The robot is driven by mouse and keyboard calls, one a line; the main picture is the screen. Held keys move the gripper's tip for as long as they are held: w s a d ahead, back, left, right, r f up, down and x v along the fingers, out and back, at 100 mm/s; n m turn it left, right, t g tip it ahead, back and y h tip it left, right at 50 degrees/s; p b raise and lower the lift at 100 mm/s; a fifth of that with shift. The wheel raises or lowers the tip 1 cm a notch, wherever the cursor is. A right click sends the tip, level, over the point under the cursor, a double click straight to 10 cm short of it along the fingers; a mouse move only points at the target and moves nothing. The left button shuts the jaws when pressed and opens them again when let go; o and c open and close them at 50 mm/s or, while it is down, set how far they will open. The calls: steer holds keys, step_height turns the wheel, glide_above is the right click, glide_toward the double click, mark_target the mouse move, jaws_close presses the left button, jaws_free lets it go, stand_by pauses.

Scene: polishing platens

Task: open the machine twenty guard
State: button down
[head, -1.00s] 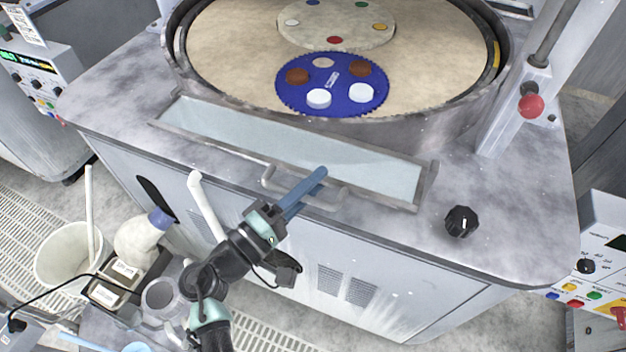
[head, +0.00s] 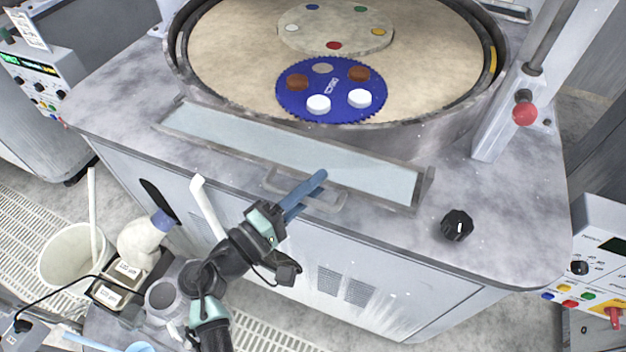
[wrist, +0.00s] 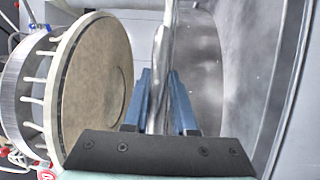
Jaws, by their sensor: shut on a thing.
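The guard (head: 290,150) is a long clear panel in a grey metal frame, lying along the front edge of the machine below the round platen. Its handle (head: 334,206) is a grey metal bar on the front edge. My gripper (head: 305,190) has its blue fingers at this handle. In the wrist view the fingers of my gripper (wrist: 158,100) lie on both sides of a shiny metal bar, the handle (wrist: 160,75), shut on it. The part of the handle between the fingers is hidden in the head view.
A beige platen (head: 230,60) carries a blue toothed disc (head: 331,110) with several round pieces. A black knob (head: 457,225) stands right of the guard. A post with a red ball knob (head: 524,114) rises at the right. A bucket (head: 75,255) and bottle (head: 142,240) stand at lower left.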

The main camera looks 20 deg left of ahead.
steer(key=shift+w+r, duration=0.2)
steer(key=shift+r, duration=1.05)
steer(key=c, duration=0.8)
jaws_free()
steer(key=shift+c, duration=0.2)
steer(key=shift+f, duration=0.15)
steer(key=shift+f, duration=0.1)
steer(key=r+b+v, duration=0.1)
steer(key=b+v, duration=0.3)
steer(key=v, duration=0.9)
steer(key=shift+f, duration=0.45)
steer(key=shift+s, duration=0.1)
